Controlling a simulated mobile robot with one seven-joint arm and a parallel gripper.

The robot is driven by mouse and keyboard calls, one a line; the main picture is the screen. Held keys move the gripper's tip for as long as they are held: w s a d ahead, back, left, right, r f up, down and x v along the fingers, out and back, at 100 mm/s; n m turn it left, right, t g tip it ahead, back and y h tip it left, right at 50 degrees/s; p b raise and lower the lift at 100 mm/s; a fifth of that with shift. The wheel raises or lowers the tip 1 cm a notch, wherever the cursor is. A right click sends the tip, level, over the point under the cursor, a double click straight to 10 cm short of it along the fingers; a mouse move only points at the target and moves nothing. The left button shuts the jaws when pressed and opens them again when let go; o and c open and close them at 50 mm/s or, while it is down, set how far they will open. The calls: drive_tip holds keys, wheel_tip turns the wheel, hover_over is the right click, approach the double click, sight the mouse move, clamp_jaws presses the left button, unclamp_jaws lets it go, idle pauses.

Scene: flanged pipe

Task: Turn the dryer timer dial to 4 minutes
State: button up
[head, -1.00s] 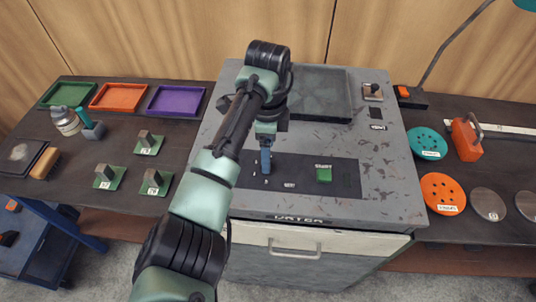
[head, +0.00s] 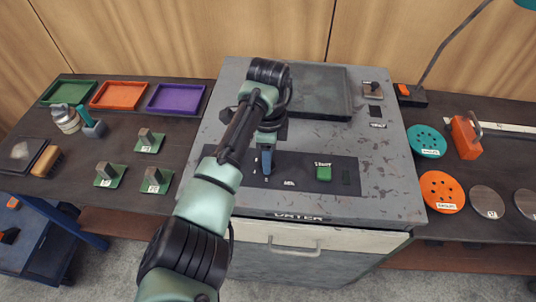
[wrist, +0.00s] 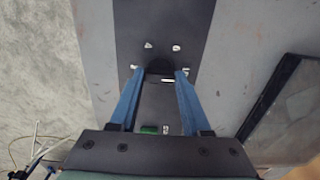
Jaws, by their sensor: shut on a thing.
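The dryer (head: 385,190) is a grey worn cabinet with a dark control strip (head: 340,177) on its top. My gripper (head: 266,168) points down at the left part of this strip. In the wrist view my gripper (wrist: 160,72) has its two blue fingers on either side of the black timer dial (wrist: 160,66), shut on it. Small white marks (wrist: 176,48) surround the dial, too small to read. The dial's pointer direction cannot be made out. In the head view my arm and fingers hide the dial. The green start button (head: 323,173) sits to the right on the strip.
A dark recessed panel (head: 320,93) lies behind the strip, with a small switch (head: 373,89) to its right. Left bench: green (head: 65,93), orange (head: 118,95) and purple (head: 176,98) trays. Right bench: discs (head: 442,191) and an orange tool (head: 466,137). My arm crosses the dryer's front-left.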

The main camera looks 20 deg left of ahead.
drive_tip(key=shift+n, duration=0.3)
clamp_jaws()
drive_tip(key=n+p, duration=0.3)
drive_tip(key=n, duration=0.1)
drive_tip(key=shift+r+n, duration=0.15)
drive_tip(key=shift+n, duration=0.15)
drive_tip(key=n+p, duration=0.2)
drive_tip(key=n, duration=0.4)
drive_tip(key=shift+d+n, duration=0.1)
drive_tip(key=shift+n, duration=0.2)
drive_tip(key=n+p, duration=0.1)
drive_tip(key=n, duration=1)
drive_tip(key=shift+w+n, duration=0.1)
drive_tip(key=shift+n, duration=0.3)
drive_tip(key=o, duration=1.2)
unclamp_jaws()
